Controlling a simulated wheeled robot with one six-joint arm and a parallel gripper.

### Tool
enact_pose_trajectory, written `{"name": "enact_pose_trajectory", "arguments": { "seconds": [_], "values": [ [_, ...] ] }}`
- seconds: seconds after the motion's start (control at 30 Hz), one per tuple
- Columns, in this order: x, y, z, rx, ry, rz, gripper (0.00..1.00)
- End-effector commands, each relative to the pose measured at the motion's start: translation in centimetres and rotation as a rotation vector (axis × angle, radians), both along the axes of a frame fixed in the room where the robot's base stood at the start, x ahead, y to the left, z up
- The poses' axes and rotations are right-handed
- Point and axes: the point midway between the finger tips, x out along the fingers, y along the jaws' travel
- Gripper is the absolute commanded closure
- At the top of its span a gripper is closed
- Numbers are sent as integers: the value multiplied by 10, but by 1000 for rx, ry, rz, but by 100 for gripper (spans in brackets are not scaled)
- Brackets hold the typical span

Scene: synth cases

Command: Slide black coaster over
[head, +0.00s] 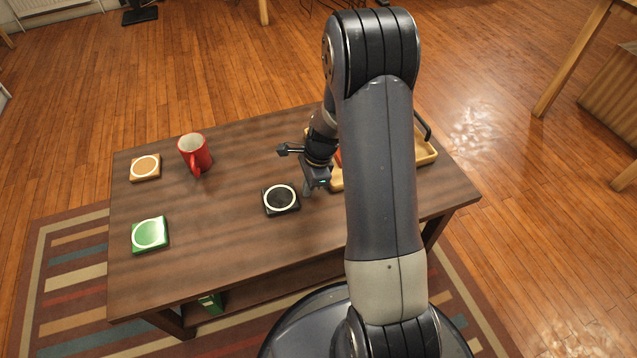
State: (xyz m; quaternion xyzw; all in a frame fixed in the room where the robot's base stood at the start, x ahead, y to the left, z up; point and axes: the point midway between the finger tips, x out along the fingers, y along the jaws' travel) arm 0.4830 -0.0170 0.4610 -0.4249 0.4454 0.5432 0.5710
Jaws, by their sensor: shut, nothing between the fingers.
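The black coaster (269,202), a dark square with a pale ring, lies flat near the middle of the brown table (225,262). My gripper (306,192) is shut and empty. It points down just to the right of the coaster, close to its right edge; I cannot tell whether it touches the coaster. My arm hides the part of the table to the right of the gripper.
A red mug (196,154) stands at the back left. An orange coaster (145,168) and a green coaster (150,235) lie along the left side. A yellowish tray (429,158) is partly behind my arm. The table is clear between the black and green coasters.

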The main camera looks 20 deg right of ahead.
Motion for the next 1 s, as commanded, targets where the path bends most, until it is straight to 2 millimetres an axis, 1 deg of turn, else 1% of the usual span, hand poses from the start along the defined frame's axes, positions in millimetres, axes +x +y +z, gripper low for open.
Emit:
{"name": "enact_pose_trajectory", "arguments": {
  "seconds": [0.03,0.13,0.47,0.57,0.67,1.0],
  "values": [
    [0,5,-1,0,0,2,100],
    [0,10,0,0,0,1,100],
    [0,11,1,0,1,-1,100],
    [0,15,2,0,2,1,100],
    [1,29,3,0,4,4,100],
    [4,110,5,0,4,6,100]
  ]
}}
